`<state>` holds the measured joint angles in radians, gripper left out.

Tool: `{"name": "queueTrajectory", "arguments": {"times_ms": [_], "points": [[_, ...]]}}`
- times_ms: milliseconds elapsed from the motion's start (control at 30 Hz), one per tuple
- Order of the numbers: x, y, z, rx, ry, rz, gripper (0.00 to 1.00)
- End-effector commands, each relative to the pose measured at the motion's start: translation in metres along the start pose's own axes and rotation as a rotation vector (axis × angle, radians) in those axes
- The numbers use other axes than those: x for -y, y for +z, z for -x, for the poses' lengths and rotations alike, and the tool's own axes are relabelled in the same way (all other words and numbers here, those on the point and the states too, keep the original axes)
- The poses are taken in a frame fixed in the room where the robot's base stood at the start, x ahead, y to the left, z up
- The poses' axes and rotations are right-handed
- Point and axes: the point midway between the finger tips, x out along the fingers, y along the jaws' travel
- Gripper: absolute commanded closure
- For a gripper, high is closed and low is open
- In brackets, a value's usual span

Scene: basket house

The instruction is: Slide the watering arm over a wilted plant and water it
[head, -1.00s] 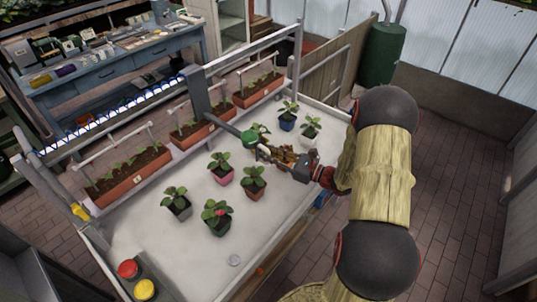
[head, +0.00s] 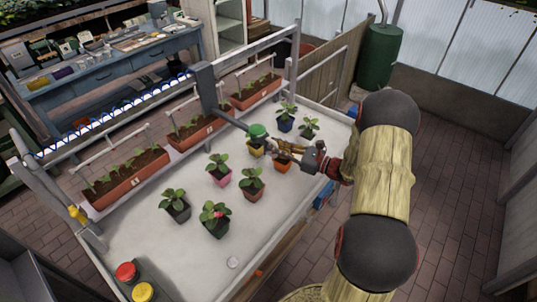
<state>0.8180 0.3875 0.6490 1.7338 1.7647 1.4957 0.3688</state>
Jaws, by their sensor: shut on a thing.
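The watering arm (head: 232,119) reaches from a grey carriage (head: 206,88) on the overhead rail to a green watering head (head: 258,131). The green head is above a yellow pot (head: 257,150), whose plant is largely hidden. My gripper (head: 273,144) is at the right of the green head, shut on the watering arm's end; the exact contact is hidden. Below my gripper is an orange pot (head: 282,164), its plant mostly covered. Green-leaved plants stand in a pink pot (head: 222,179), a brown pot (head: 253,192), a blue pot (head: 285,124) and a white pot (head: 307,136). Which plant is wilted is unclear.
Two dark pots with plants (head: 176,208) (head: 215,227) stand at the front of the white table (head: 140,235). Red (head: 126,272) and yellow (head: 144,291) buttons are at its front left corner. Long planters (head: 125,183) line the back edge. A small pale disc (head: 233,263) lies near the front.

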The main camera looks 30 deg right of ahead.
Motion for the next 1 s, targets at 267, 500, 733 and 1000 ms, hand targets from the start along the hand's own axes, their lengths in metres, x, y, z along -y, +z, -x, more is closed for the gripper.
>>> {"name": "queueTrajectory", "arguments": {"times_ms": [267,500,733,1000], "points": [[0.074,-0.001,0.015,0.000,-0.003,0.005,1.00],[0.125,-0.001,0.025,0.000,-0.002,0.005,1.00],[0.154,-0.001,0.032,-0.001,-0.001,0.002,1.00],[0.166,0.000,0.034,-0.001,0.000,0.001,1.00]]}}
